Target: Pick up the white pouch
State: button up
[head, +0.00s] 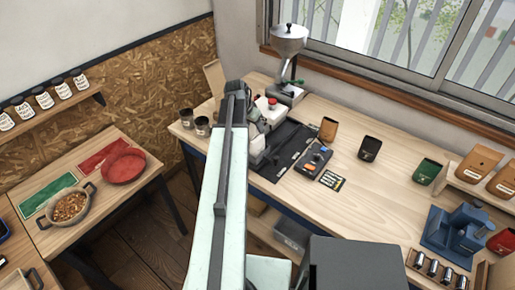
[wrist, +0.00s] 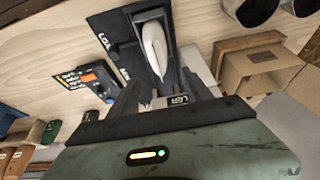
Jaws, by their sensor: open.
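A white, narrow, pointed shape, which looks like the white pouch (wrist: 154,48), shows in the wrist view over a dark mat (wrist: 108,22). It lies in line with the space between the dark fingers of my gripper (wrist: 161,82). The gripper is open. I cannot tell whether the fingers touch the pouch. In the head view the dark mat (head: 291,152) lies on the wooden bench, and my arm reaches to its left side. My arm and wrist partly cover that area, so I cannot pick out the pouch clearly there.
A device with orange parts (head: 314,157) sits right of the mat. A grinder (head: 289,45), dark jars (head: 202,126) and an open cardboard box (wrist: 262,70) stand around the work area. Brown, black and green pouches (head: 426,171) stand farther right. Bare bench lies between them.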

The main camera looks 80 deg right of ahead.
aim_at(257, 135)
jog(key=b+x, duration=0.7)
jog(key=x, duration=0.1)
jog(key=shift+w+a+f, duration=0.1)
jog(key=shift+a+f, duration=0.05)
jog(key=shift+a, duration=0.25)
grip_shut()
